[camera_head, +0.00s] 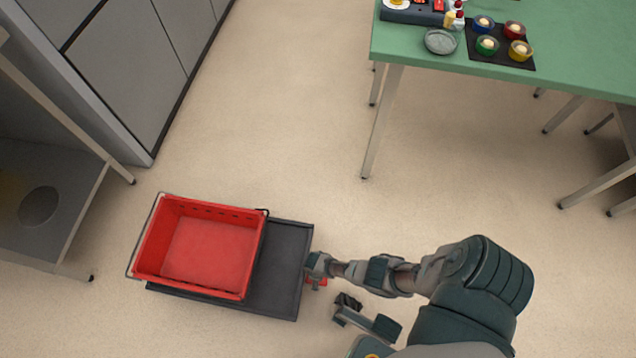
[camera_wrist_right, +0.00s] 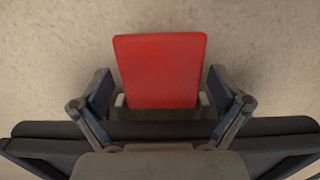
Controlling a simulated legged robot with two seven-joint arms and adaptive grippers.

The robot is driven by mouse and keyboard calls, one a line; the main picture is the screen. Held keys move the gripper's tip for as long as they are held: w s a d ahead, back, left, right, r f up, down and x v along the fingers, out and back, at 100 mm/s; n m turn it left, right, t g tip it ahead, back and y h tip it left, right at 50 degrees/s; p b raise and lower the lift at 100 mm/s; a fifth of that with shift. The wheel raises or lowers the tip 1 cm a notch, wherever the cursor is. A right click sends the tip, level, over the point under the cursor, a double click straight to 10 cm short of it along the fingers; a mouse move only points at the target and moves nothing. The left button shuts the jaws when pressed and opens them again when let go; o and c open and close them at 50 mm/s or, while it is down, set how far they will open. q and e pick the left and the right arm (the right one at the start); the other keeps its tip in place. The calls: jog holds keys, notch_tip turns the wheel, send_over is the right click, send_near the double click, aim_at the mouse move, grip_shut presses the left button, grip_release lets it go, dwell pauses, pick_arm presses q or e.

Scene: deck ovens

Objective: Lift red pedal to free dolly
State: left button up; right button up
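The dark grey dolly (camera_head: 281,262) stands on the floor at lower centre in the head view. The red pedal (camera_head: 320,283) shows as a small red patch at its right edge, partly hidden by my right gripper (camera_head: 318,265). In the right wrist view the pedal (camera_wrist_right: 160,70) is a flat red plate. The fingers of my right gripper (camera_wrist_right: 160,92) stand apart on either side of it, with narrow gaps visible; contact cannot be made out.
An empty red crate (camera_head: 210,252) with wire handles sits on the dolly's left part. A metal rack (camera_head: 55,215) stands at left and grey cabinets (camera_head: 130,60) at upper left. A green table (camera_head: 585,80) stands at upper right. The floor between is clear.

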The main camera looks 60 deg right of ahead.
jog(key=shift+d, duration=0.1)
notch_tip(320, 180, up, 12)
jog(key=shift+w, duration=0.2)
dwell(0.7)
jog(key=shift+f, duration=0.1)
